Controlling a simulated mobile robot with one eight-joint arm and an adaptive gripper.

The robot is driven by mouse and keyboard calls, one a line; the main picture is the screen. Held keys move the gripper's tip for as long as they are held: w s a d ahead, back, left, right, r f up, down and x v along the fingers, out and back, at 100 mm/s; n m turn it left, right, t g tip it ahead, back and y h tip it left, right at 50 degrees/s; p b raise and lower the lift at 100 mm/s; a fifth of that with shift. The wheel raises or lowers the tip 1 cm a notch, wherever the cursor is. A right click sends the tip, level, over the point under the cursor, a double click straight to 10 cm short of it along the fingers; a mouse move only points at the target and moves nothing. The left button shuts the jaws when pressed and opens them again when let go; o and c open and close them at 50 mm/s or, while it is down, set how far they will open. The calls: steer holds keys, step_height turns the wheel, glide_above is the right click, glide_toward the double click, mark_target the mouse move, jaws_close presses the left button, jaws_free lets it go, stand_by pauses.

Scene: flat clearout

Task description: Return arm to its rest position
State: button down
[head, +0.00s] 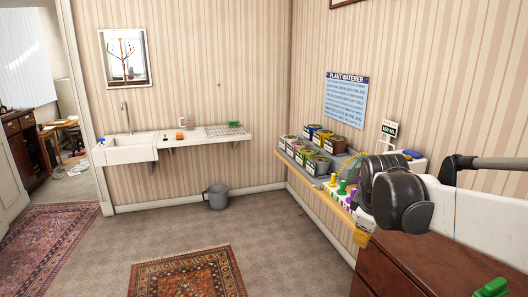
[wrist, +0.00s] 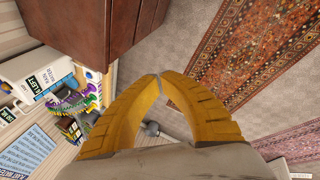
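My arm (head: 398,195) reaches in from the right edge of the head view, in front of the wall shelf. My gripper (head: 361,238) hangs at its end with yellow fingers pointing down, beside the brown wooden chest. In the wrist view the gripper (wrist: 159,76) has its two curved yellow fingers meeting at the tips, with nothing between them. The gripper is clear of the floor and appears apart from the chest.
The brown chest (head: 410,268) stands at lower right, close to my arm. A shelf with several labelled pots (head: 318,163) runs along the right wall. A sink (head: 130,150), a grey bucket (head: 217,196) and rugs (head: 188,275) lie beyond. The middle carpet (head: 265,222) is free.

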steer(key=s+a+f+m+t, duration=0.1)
steer(key=s+a+m, duration=0.1)
steer(key=s, duration=0.5)
steer(key=s+a+f+m+y, duration=0.1)
steer(key=s+a+m, duration=0.1)
steer(key=s+m, duration=0.2)
steer(key=s+a+f+m+t, duration=0.1)
steer(key=s+m, duration=0.3)
steer(key=s, duration=0.6)
steer(key=shift+s+a+t, duration=0.3)
steer(key=shift+s+a, duration=0.05)
steer(key=shift+a, duration=0.35)
